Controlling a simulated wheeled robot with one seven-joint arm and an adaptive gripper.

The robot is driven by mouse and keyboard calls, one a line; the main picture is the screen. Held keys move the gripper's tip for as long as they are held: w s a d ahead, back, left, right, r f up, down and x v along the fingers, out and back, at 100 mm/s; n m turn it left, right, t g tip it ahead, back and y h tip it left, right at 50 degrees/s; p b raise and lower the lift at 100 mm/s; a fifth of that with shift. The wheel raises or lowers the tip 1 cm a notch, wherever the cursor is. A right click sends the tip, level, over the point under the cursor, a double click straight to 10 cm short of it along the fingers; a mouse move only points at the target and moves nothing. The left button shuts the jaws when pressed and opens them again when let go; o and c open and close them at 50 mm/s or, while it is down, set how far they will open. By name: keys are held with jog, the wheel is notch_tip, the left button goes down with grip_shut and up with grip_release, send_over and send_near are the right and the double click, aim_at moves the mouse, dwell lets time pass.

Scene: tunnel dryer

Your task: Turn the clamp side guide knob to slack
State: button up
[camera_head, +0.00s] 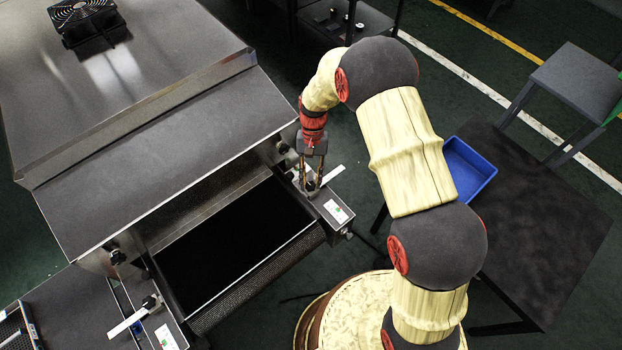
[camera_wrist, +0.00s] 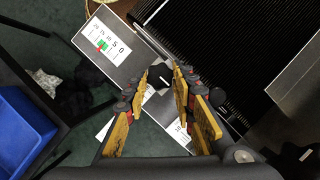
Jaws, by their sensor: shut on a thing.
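The black clamp knob (camera_wrist: 159,76), with a short white mark on it, sits between my fingertips in the wrist view. My gripper (camera_head: 312,188) reaches down onto the side guide at the right end of the dryer's belt opening. In the wrist view my gripper (camera_wrist: 161,84) is shut on the knob, one finger on each side. A white scale plate (camera_wrist: 108,46) with numbers and a green and red patch lies beside the knob on the grey guide block (camera_head: 330,206). The fingers hide most of the knob in the head view.
The dark belt (camera_head: 232,240) lies left of the guide. A second guide with a white strip (camera_head: 128,322) is at the belt's other side. The blue bin (camera_head: 468,168) stands on a dark table (camera_head: 540,225) at right. The metal hood (camera_head: 165,150) rises close left.

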jog(key=o, duration=1.1)
jog(key=shift+o, duration=0.3)
jog(key=shift+r, duration=0.1)
jog(key=v, duration=1.1)
jog(key=shift+w+r, duration=0.15)
jog(key=shift+r, duration=0.25)
